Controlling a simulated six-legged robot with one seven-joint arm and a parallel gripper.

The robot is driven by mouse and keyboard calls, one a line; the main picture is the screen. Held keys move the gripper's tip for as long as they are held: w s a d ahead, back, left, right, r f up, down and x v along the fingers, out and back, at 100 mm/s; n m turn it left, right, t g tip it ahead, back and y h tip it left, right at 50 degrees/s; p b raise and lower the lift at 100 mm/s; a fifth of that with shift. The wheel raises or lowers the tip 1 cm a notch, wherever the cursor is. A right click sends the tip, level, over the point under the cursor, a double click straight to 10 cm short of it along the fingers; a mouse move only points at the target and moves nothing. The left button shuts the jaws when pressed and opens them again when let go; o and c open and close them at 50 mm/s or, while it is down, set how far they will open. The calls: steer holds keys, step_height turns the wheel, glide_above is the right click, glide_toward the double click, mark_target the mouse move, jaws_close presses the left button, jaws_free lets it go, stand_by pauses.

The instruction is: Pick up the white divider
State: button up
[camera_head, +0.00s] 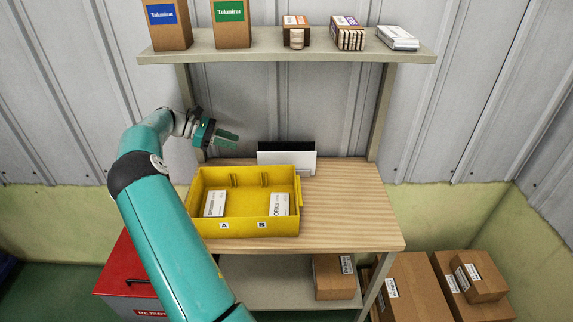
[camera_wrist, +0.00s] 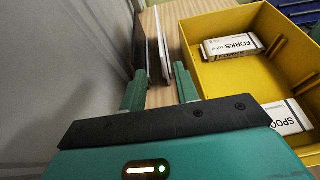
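The white divider (camera_head: 287,163) stands upright behind the yellow bin (camera_head: 245,228), with a dark panel (camera_head: 283,146) just behind it. In the wrist view thin white upright panels (camera_wrist: 163,45) show edge-on beside a dark panel (camera_wrist: 139,45); I cannot tell which one is the divider. My gripper (camera_head: 237,139) is open and empty, left of the divider and above the table's back left part. Its two fingers (camera_wrist: 160,73) are spread in the wrist view, with the panels lying beyond the gap between them. No contact with the divider shows.
The yellow bin holds white FORKS (camera_wrist: 231,46) and SPOONS (camera_wrist: 288,116) boxes. The wooden table (camera_head: 345,205) is clear on the right. A shelf (camera_head: 270,53) with several packages hangs above. The metal wall (camera_head: 335,110) is close behind.

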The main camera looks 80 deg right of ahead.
mark_target(266, 153)
steer(key=x, duration=1.2)
steer(key=shift+s+f, duration=0.2)
steer(key=shift+s, duration=0.05)
jaws_close()
stand_by(0.9)
